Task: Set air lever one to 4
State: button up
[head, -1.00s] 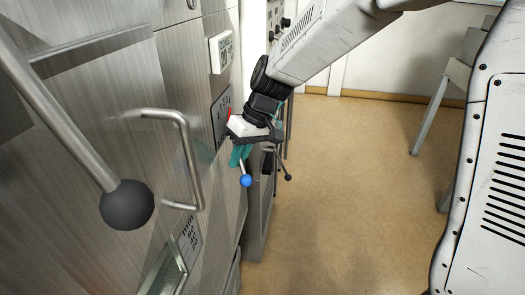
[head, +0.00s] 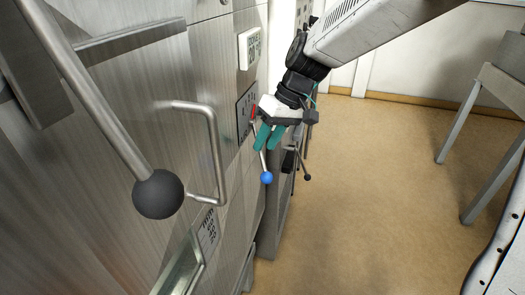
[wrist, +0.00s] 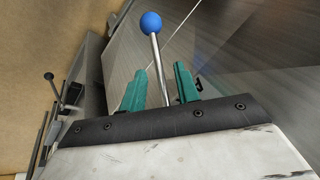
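The air lever is a thin metal rod with a blue ball (head: 266,178) at its end. It comes off the panel with a scale plate (head: 246,110) on the metal cabinet front and points downward and outward. My gripper (head: 268,138) has teal fingers and is at the lever. In the wrist view, my gripper (wrist: 160,88) is open, with one finger on each side of the rod (wrist: 158,65); the blue ball (wrist: 151,22) lies beyond the fingertips. There are gaps between the rod and the fingers. The lever's setting number is too small to read.
A bent metal handle (head: 213,150) and a long rod with a black knob (head: 158,194) stick out from the cabinet, left of my gripper. A small black-knobbed lever (head: 307,177) is just right of the blue one.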

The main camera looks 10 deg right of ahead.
jog(key=shift+v, duration=1.8)
jog(key=shift+s, duration=0.1)
jog(key=s+d+r+m+t+h, duration=0.1)
jog(key=s+d+m+h, duration=0.1)
jog(key=s+d, duration=0.7)
jog(key=s+d+m+t+h, duration=0.1)
jog(key=s+d+m, duration=0.3)
jog(key=s+d, duration=0.5)
jog(key=s+h, duration=0.1)
jog(key=s, duration=0.7)
jog(key=shift+r+m+h, duration=0.3)
jog(key=shift+r+h, duration=0.05)
jog(key=shift+h, duration=0.05)
jog(key=shift+s, duration=0.15)
